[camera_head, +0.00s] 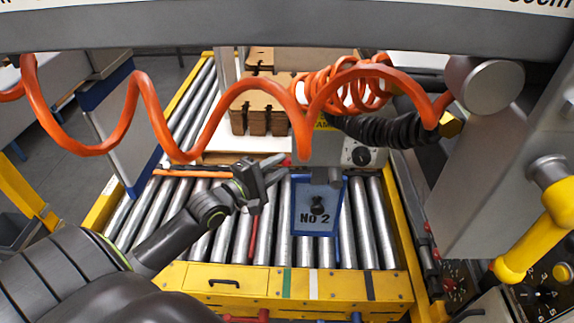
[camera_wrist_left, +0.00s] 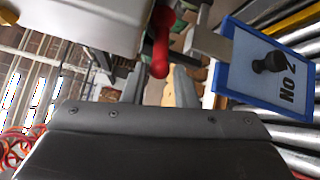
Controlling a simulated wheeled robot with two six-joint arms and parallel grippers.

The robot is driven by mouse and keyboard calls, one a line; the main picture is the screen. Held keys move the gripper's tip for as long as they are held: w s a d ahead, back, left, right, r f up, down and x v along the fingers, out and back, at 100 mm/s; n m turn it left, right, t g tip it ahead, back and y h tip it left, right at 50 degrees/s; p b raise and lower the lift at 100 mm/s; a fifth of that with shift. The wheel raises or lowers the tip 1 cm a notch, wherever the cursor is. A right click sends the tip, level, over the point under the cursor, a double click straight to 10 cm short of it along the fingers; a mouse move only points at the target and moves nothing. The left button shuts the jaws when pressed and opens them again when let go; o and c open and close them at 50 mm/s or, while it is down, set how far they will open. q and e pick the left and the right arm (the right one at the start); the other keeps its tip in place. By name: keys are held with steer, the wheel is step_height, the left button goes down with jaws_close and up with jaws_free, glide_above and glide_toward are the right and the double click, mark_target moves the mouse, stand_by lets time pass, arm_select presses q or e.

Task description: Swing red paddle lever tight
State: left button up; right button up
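The red paddle lever (camera_wrist_left: 161,42) hangs below a pale housing at the upper middle of the left wrist view. In the head view only a small bit of red (camera_head: 286,162) shows beside my gripper, and the rest is hidden. My left gripper (camera_head: 272,168) reaches in over the rollers, left of the blue-framed "No 2" plate. Its two fingers stand apart in the left wrist view (camera_wrist_left: 158,88), with the lever just beyond them. I see no clear contact with the lever. My right gripper is in neither view.
The blue-framed "No 2" plate (camera_head: 317,222) with a black knob stands over the roller conveyor (camera_head: 370,215). A coiled orange hose (camera_head: 128,112) hangs across the front. A grey beam (camera_head: 290,28) crosses the top. Brown stacked blanks (camera_head: 262,98) lie behind.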

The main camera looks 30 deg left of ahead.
mark_target(283, 164)
arm_select(q)
steer(key=shift+b+x, duration=0.3)
steer(key=shift+x, duration=1.4)
steer(key=shift+c, duration=0.4)
jaws_close()
